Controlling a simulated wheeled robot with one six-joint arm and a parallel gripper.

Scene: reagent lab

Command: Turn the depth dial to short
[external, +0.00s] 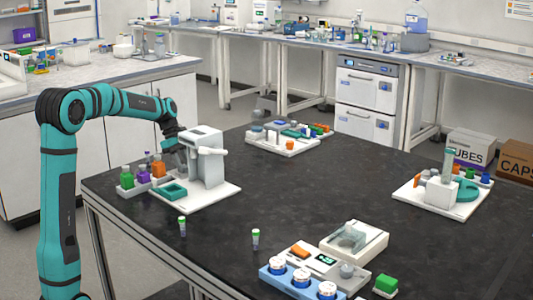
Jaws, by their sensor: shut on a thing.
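A white press-like device (207,168) stands on a white base plate (222,194) at the left of the black table. A white handle (212,151) sticks out from its right side. My gripper (183,156) reaches down from the upper left to the device's left face and is shut there. The depth dial is too small and covered by my gripper to be made out, and its setting cannot be read. The fingers are small and dark in this view.
A teal tray (173,192) and several coloured bottles (145,176) sit close below and left of my gripper. Other stations stand at the back, right and front. The table's middle is clear.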

